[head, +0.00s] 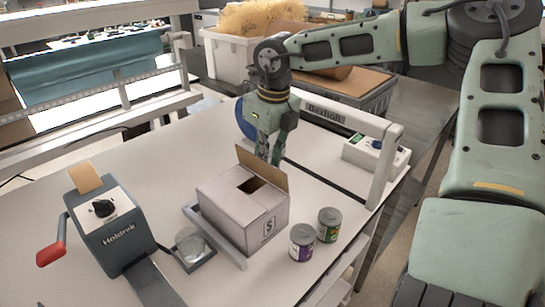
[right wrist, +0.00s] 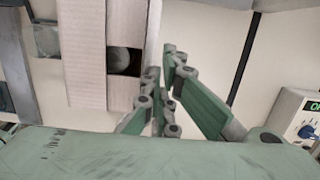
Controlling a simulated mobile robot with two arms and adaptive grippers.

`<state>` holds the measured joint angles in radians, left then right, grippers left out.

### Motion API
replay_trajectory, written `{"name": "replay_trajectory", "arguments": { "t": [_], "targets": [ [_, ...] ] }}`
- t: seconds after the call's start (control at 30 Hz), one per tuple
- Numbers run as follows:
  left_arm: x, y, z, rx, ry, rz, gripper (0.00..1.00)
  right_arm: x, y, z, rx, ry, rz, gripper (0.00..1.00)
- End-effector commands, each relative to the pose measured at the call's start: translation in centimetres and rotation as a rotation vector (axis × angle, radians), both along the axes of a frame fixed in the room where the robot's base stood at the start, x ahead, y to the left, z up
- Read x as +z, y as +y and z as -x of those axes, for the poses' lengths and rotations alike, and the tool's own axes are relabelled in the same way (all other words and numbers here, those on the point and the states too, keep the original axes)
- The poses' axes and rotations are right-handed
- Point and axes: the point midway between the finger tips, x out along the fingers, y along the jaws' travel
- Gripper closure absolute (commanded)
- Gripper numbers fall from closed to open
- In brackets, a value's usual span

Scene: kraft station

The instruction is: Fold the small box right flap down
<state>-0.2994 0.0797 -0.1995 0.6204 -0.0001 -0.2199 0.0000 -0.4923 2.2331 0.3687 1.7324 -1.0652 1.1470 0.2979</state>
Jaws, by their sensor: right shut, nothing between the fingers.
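The small box (head: 232,218) is a cardboard carton on the table, with part of its top folded over and a dark opening left. One flap (head: 262,168) stands up along its far right side. My right gripper (head: 275,155) is shut and empty, pointing down just behind that flap; contact cannot be told. In the right wrist view, the box's folded top (right wrist: 82,55) is at left, with a round can-like thing (right wrist: 119,60) inside the opening. The raised flap shows edge-on (right wrist: 153,35) beside my right fingertips (right wrist: 162,60). My left gripper is not in view.
Two cans, purple-labelled (head: 301,243) and green-labelled (head: 329,225), stand close to the box's right. A grey machine with a red handle (head: 103,225) is at left, a round glass-like dish (head: 193,248) between. A sealer with a raised arm (head: 345,115) stands behind right.

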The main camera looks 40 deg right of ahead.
Motion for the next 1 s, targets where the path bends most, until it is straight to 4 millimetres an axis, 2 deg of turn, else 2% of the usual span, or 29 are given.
{"name": "replay_trajectory", "arguments": {
  "t": [0.17, 0.53, 0.9, 1.0],
  "targets": [
    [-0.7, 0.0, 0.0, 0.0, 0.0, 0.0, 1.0, -0.1, 1.1, 0.2, 0.0, 0.001, 0.0, 1.0],
    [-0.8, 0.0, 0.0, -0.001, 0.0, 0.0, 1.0, -0.1, 1.3, 0.2, 0.0, 0.001, 0.0, 1.0],
    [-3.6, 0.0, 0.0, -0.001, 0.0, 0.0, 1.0, -1.3, 3.7, 0.3, 0.001, 0.0, 0.001, 1.0],
    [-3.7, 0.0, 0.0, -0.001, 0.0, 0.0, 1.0, -1.2, 4.1, 0.4, 0.001, 0.001, 0.0, 1.0]
  ]
}}
